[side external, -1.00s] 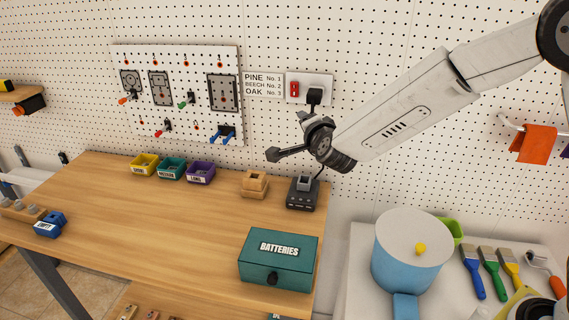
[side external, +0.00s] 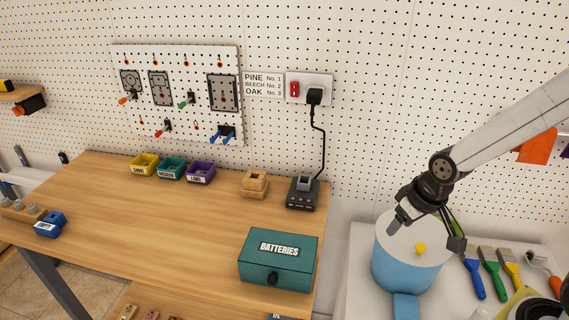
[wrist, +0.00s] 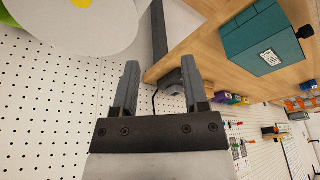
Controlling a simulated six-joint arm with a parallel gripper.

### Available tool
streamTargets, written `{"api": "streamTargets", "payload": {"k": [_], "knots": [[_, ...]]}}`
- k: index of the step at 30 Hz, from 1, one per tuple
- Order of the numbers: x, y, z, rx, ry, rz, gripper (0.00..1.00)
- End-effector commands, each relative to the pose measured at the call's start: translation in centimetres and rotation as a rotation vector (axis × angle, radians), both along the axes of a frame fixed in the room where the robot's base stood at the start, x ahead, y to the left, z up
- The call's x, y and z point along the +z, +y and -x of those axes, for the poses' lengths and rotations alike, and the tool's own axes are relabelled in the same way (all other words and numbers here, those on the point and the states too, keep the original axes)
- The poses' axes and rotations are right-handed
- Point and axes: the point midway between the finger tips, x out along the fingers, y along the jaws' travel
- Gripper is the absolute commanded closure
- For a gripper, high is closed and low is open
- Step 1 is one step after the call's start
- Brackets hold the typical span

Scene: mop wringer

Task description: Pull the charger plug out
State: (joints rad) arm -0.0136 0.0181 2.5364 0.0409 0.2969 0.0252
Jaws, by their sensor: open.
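The black charger plug (side external: 314,96) sits in the white wall socket plate (side external: 326,82), beside a red switch (side external: 294,89). Its black cord (side external: 322,140) hangs down to the dark charger (side external: 302,194) at the bench's back right corner. My gripper (side external: 427,232) is open and empty, in front of the blue drum with the white top, well to the right of and below the plug. In the wrist view, its two fingers (wrist: 160,64) are spread apart, with the charger (wrist: 173,88) beyond them. I cannot make out the plug in that view.
The blue drum (side external: 398,266) with a yellow knob stands on a white surface near my gripper. A green BATTERIES box (side external: 277,260) is at the bench's front right. A wooden block (side external: 255,184) stands left of the charger.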

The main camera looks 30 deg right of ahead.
Motion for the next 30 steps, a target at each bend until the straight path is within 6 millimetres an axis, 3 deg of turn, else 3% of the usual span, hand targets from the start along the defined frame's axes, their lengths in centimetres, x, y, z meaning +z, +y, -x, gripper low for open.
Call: {"api": "streamTargets", "payload": {"k": [6,9,14,20,30], "knots": [[-0.3,-0.7,1.8,0.048,0.062,0.031,0.43],[-0.4,-0.7,1.8,0.051,0.06,0.031,0.18],[-0.2,-0.7,0.7,0.087,0.022,0.042,0.18],[0.6,-0.8,-3.2,0.23,-0.116,0.103,0.18],[4.1,-1.3,-13.4,0.601,-0.496,0.399,0.18]]}}
